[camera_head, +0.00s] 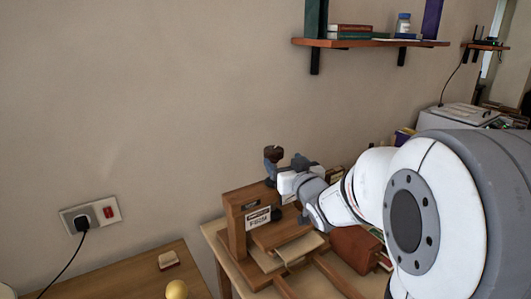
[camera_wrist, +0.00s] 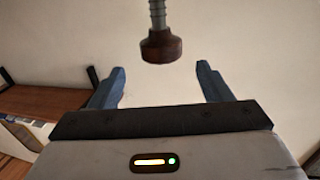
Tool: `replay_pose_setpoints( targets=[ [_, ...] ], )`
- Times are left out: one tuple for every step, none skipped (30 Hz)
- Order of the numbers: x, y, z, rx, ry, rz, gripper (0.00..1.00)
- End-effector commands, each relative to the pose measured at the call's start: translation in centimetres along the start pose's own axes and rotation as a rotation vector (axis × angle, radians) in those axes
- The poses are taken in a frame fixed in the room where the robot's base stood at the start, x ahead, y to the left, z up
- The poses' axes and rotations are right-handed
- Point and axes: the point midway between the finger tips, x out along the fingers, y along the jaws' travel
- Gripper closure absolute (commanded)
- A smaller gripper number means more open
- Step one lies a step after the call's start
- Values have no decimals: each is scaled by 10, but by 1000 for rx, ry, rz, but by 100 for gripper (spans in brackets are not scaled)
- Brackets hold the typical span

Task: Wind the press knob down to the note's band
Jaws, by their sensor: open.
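The wooden press (camera_head: 236,222) stands on a small table at the bottom centre of the head view. Its brown knob (camera_wrist: 161,47) sits on a grey threaded screw (camera_wrist: 157,14) in the wrist view. My gripper (camera_wrist: 160,68) is open there, with one blue-grey finger on each side of the knob's line. The knob lies just beyond the fingertips, with clear gaps both sides. In the head view my gripper (camera_head: 285,164) is at the top of the press, partly covering the knob area. A white note (camera_head: 258,218) is on the press front; its print is too small to read fully.
A wall shelf (camera_head: 370,43) with books and a jar is above. A wooden surface (camera_head: 130,277) at lower left holds a yellow ball (camera_head: 177,290) and a small block (camera_head: 168,260). A plugged socket (camera_head: 91,215) is on the wall. Open air lies left of the press.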

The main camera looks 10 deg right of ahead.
Motion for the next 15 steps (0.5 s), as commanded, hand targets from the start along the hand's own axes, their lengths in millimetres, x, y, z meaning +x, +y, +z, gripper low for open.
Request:
replay_pose_setpoints(
  targets=[
    [3,0,-1,1,10,-7,28],
    [5,-1,-2,2,14,-10,28],
    [8,-1,-2,2,17,-12,28],
    [12,-1,-2,2,17,-12,28],
    [16,-2,-2,2,17,-13,28],
    [22,-2,-3,1,17,-13,28],
    [27,-2,-2,1,16,-14,28],
    [32,-2,-3,1,16,-14,28],
    [38,-2,-3,2,16,-13,28],
    [44,-2,-3,2,15,-13,28],
    [48,-2,-3,2,15,-13,28],
    [54,-3,-3,1,15,-13,28],
    [58,-3,-3,1,15,-13,28],
    [62,-3,-3,1,15,-12,28],
    [67,-3,-3,1,15,-12,28]
  ],
)
